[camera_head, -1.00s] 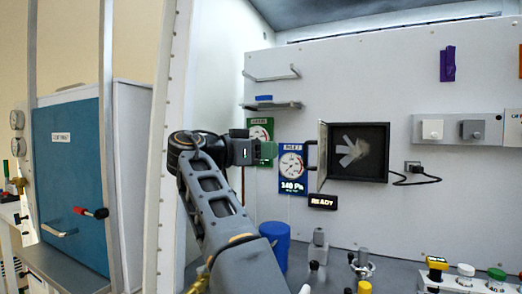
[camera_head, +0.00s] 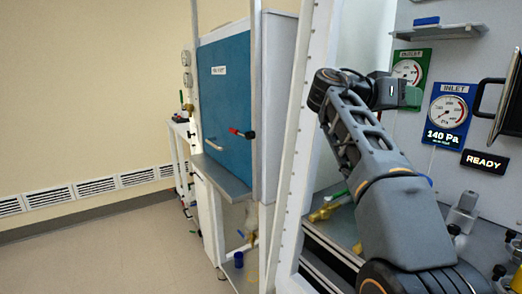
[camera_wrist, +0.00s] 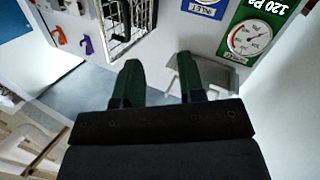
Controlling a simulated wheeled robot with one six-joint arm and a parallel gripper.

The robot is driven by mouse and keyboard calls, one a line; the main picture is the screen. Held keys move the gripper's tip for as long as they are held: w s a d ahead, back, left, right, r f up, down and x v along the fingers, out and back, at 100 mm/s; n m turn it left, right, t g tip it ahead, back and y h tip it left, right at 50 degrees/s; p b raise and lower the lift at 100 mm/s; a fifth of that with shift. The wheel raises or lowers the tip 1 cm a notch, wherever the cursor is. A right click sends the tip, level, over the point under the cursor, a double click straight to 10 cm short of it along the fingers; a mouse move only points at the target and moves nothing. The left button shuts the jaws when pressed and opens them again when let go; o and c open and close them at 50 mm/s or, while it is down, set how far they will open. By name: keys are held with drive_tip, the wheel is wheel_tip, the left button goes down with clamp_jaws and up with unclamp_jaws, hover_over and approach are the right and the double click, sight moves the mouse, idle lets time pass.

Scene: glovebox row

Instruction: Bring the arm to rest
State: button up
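My gripper (camera_head: 413,96) is at the right of the head view, at the end of my raised, bent arm, in front of the glovebox back wall. The gripper is open and empty. Whether the arm is still moving cannot be told.
The blue inlet gauge panel (camera_head: 449,112) reads 140 Pa, above a READY sign (camera_head: 484,163). A shelf (camera_head: 440,32) holds a blue item. A white frame post (camera_head: 300,150) stands left of my arm. A blue-doored cabinet (camera_head: 225,110) is further left; floor at lower left is clear.

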drive_tip(key=w+a+f+n+t+y+p, duration=0.25)
drive_tip(key=w+f+n+y, duration=0.25)
drive_tip(key=f+n, duration=0.45)
drive_tip(key=s+a+f+n+y+p, duration=0.2)
drive_tip(key=s+a+f+y+p, duration=0.1)
drive_tip(key=f, duration=0.3)
drive_tip(key=s+a+f+n+y+p, duration=0.2)
drive_tip(key=s+a+f+y+p, duration=0.15)
drive_tip(key=f, duration=0.25)
drive_tip(key=s+a+y+p, duration=0.5)
drive_tip(key=s+a+p, duration=0.2)
drive_tip(key=s+p, duration=0.5)
drive_tip(key=shift+s+a+f+g+y, duration=0.2)
drive_tip(key=shift+s+f+g+y, duration=0.2)
drive_tip(key=shift+s, duration=0.85)
drive_tip(key=shift+s+f, duration=0.1)
